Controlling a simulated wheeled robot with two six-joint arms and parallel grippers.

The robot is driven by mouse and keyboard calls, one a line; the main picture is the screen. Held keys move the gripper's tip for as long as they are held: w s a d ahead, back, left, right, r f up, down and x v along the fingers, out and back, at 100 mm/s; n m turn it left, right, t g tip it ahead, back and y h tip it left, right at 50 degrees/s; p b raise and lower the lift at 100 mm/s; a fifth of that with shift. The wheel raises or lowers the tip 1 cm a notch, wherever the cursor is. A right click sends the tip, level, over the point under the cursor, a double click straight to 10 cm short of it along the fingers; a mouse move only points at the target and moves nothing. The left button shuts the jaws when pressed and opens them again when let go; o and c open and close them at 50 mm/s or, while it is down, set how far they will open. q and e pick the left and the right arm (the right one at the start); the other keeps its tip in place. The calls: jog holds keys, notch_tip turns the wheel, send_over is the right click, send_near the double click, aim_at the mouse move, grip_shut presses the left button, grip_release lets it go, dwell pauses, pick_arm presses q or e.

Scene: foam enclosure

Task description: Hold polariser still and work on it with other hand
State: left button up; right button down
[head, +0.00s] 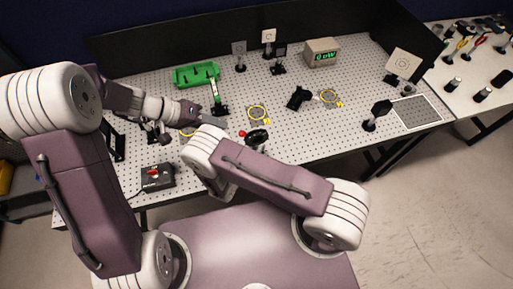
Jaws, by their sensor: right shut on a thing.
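A round dark mount with a small red knob (257,136), which looks like the polariser, shows just behind my right arm near the front of the perforated board (300,125). My right arm's upper link and elbow cross in front of this spot. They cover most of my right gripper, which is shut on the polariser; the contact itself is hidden. My left gripper (204,121) reaches in from the left over the board, to the left of the polariser and apart from it. Its fingers are too small to show whether they are open.
A green tray (195,75) and several post-mounted optics stand at the back. A control box (158,177) sits front left. Dark panels edge the table.

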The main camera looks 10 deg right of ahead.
pick_arm(q)
jog(key=c, duration=0.7)
jog(key=shift+n, duration=0.9)
grip_shut()
jog(key=s+a+f+n+t+h, duration=0.15)
jog(key=a+n, duration=0.25)
jog(key=n, duration=0.8)
jog(key=s+a+f+n+t+h, duration=0.15)
jog(key=a+n, duration=0.25)
jog(key=n, duration=0.8)
jog(key=g+y, duration=0.1)
send_near(244, 134)
jog(key=w+d+f, duration=0.1)
jog(key=d+f, duration=0.2)
jog(key=f, duration=0.2)
jog(key=shift+w+d+f, duration=0.15)
jog(key=shift+w, duration=0.2)
